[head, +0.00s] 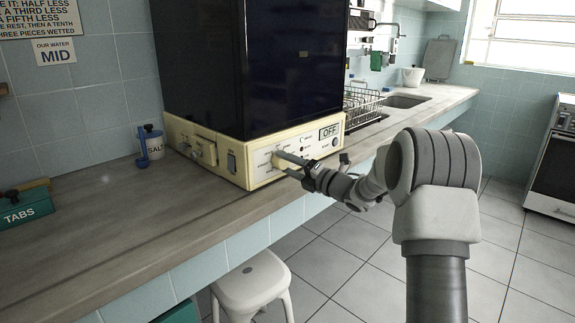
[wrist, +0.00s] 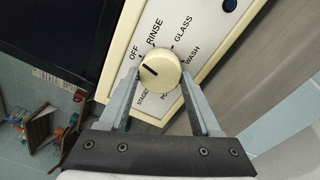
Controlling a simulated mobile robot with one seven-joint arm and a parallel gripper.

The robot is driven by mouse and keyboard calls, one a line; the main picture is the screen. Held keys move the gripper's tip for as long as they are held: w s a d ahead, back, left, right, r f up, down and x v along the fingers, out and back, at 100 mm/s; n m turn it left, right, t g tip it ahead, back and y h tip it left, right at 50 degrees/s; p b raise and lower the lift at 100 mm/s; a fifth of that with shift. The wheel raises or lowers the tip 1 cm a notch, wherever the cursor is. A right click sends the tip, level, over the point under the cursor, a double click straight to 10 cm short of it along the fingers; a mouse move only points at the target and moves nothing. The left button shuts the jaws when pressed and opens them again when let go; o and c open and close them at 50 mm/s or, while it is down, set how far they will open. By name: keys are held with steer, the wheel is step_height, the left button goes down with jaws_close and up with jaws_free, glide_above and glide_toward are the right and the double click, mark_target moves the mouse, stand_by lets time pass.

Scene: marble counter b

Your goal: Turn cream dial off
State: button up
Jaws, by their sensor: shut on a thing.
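The cream dial (wrist: 165,68) is a round knob on the cream front panel (wrist: 122,80) of the dark machine (head: 245,65). Its black mark points left and slightly up, roughly towards the printed word OFF. RINSE, GLASS and WASH are printed around it; two lower labels are partly hidden. My gripper (wrist: 159,78) has one finger on each side of the dial and is shut on it. In the head view my gripper (head: 283,158) reaches the panel from the right and largely hides the dial. A framed sign or display (head: 329,131) on the panel reads OFF.
A salt pot (head: 154,146) with a blue object beside it and a green TABS box (head: 22,208) stand on the counter (head: 120,225) to the left. A white stool (head: 250,280) stands below.

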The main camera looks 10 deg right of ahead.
steer(key=shift+d+n, duration=0.1)
steer(key=shift+n, duration=0.8)
steer(key=o, duration=1.4)
steer(key=p+v, duration=0.3)
steer(key=v, duration=1.4)
steer(key=shift+s+d, duration=0.1)
steer(key=shift+s, duration=0.1)
